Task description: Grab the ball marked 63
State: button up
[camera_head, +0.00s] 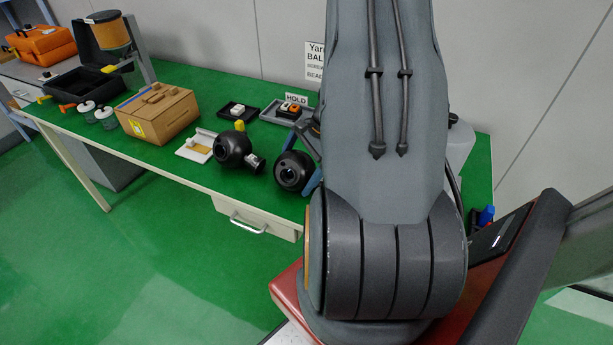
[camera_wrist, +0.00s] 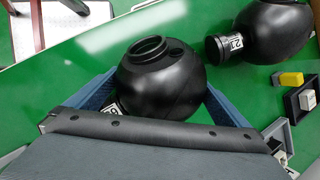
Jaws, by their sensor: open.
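A round black ball (camera_wrist: 160,82) with a raised ring opening sits on the green table between the two blue fingers of my gripper (camera_wrist: 158,98).
The green table (camera_head: 190,85) also holds a brown case (camera_head: 158,113), a white tray (camera_head: 197,146), a yellow block (camera_head: 239,126) and small dark trays (camera_head: 238,111) near a HOLD sign (camera_head: 297,99). My arm hides the table's right part.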

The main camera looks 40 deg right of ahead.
jog(key=c, duration=1.2)
jog(key=shift+r, duration=0.1)
